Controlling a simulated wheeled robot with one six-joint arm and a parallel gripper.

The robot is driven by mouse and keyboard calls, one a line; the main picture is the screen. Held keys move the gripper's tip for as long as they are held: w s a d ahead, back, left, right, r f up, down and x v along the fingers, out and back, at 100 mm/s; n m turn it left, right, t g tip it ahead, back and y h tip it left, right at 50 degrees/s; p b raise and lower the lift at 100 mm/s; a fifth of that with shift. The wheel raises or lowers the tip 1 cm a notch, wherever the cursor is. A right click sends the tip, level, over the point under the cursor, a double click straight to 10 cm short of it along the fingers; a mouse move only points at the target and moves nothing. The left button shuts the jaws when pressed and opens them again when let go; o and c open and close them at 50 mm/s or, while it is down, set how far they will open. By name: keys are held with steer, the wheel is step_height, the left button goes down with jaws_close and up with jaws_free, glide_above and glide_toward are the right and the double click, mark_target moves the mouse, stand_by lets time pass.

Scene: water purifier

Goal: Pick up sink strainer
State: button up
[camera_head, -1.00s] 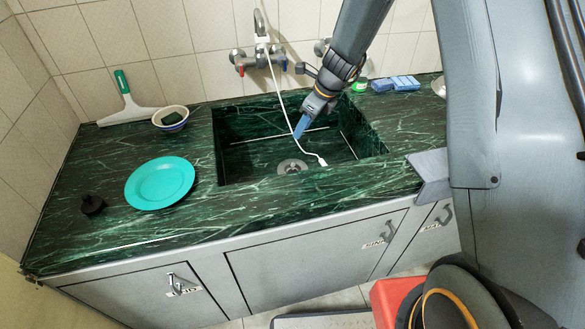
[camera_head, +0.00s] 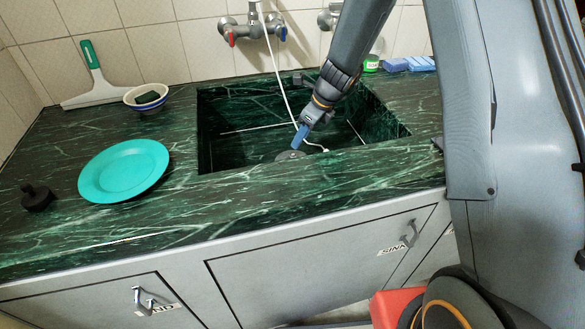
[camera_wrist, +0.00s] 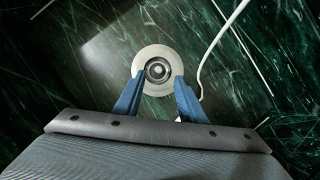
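The sink strainer (camera_wrist: 158,58) is a pale round metal disc with a dark-ringed centre, on the sink floor. In the head view it (camera_head: 290,155) is partly hidden by the counter's front edge. My gripper (camera_wrist: 158,87) is open, its two blue fingers apart and pointing at the strainer. In the wrist view the fingertips overlap the disc's lower left and lower right edges, with nothing held between them. In the head view my gripper (camera_head: 300,137) is down inside the sink, above the strainer. I cannot tell whether it touches.
A white hose (camera_head: 279,75) hangs into the sink, passing close beside my gripper. The green marble counter (camera_head: 225,198) surrounds the sink. A turquoise plate (camera_head: 122,170), a bowl (camera_head: 146,98), a squeegee (camera_head: 95,82) and a small black knobbed object (camera_head: 37,198) are left. Blue sponges (camera_head: 408,64) lie back right.

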mark_target(294, 154)
steer(key=x, duration=0.6)
steer(key=shift+s+f, duration=0.2)
steer(key=shift+f, duration=0.25)
steer(key=shift+w+a+f, duration=0.15)
steer(key=shift+f, duration=0.45)
jaws_close()
